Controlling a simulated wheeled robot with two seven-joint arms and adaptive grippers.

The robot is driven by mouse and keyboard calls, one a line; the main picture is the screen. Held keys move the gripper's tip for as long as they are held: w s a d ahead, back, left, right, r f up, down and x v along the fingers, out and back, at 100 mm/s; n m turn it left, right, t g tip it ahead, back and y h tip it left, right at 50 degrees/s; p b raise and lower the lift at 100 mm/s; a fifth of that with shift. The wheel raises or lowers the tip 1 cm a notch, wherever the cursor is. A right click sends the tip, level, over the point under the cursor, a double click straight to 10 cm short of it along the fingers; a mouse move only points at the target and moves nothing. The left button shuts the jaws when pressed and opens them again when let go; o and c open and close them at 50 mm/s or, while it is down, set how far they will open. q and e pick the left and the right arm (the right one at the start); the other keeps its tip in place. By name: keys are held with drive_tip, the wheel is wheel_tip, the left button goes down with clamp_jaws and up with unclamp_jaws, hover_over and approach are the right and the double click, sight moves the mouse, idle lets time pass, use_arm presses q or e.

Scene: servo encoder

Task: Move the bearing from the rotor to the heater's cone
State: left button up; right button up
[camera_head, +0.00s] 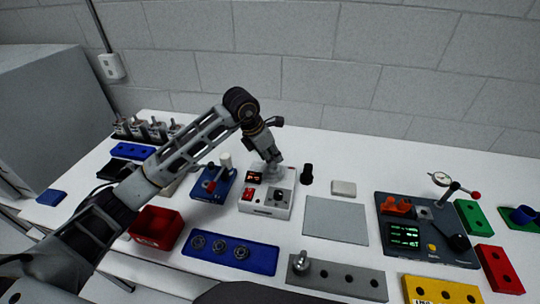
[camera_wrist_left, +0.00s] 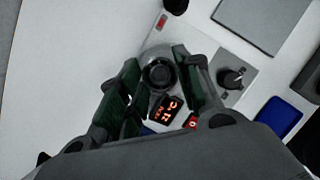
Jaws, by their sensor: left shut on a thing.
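The heater (camera_head: 264,205) is a white box with a lit orange display, near the middle of the table; its display (camera_wrist_left: 165,108) also shows in the left wrist view. My left gripper (camera_head: 272,164) points down over the heater's back part. In the left wrist view its fingers (camera_wrist_left: 157,74) stand on both sides of a dark round ring, the bearing (camera_wrist_left: 158,71), and are shut on it. The ring is at the heater's cone; the cone is mostly hidden, and I cannot tell how far down the ring sits. A silver rotor-like part (camera_head: 301,262) stands on the grey block. My right gripper is not in view.
A blue fixture (camera_head: 213,184) stands close left of the heater. A blue tray with several rings (camera_head: 264,262) and a red bin (camera_head: 156,228) lie in front. A grey mat (camera_head: 336,222) and a dark tester (camera_head: 430,255) are to the right. The mat is clear.

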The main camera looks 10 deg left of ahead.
use_arm(q)
drive_tip(key=shift+f+b, duration=0.65)
drive_tip(key=shift+f, duration=0.05)
idle(0.5)
drive_tip(key=o, duration=1.1)
drive_tip(key=o, duration=0.3)
drive_tip(key=shift+o, duration=0.2)
drive_tip(key=shift+r, duration=0.1)
